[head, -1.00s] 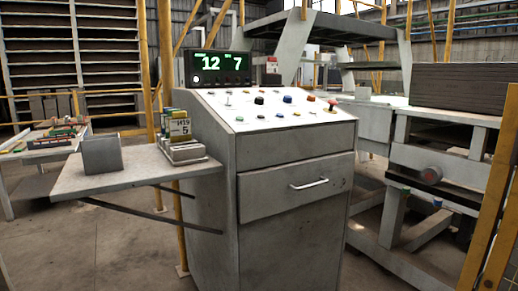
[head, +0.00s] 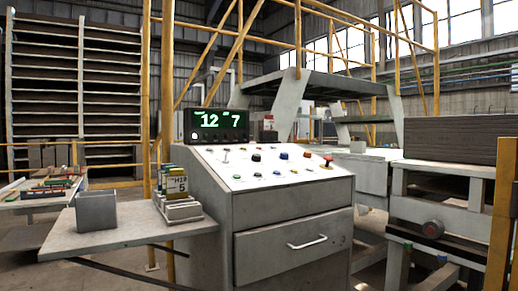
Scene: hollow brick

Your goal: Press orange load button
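The grey control console (head: 290,212) stands in the middle of the head view, with a sloped white panel (head: 240,178) on top. An orange button (head: 307,154) sits near the back right of the panel, between a blue button (head: 284,155) and a red mushroom-shaped button (head: 328,160). A dark round knob (head: 256,157) is further left. The labels are too small to read. A black display (head: 215,124) behind the panel shows green digits "12" and "7". Neither of my grippers is in view.
A side shelf (head: 120,235) juts left from the console, carrying a grey open box (head: 96,211) and a card holder (head: 174,200). A conveyor-like frame with a dark stack (head: 460,140) stands at right, behind a yellow post (head: 503,215). Bare floor shows at lower left.

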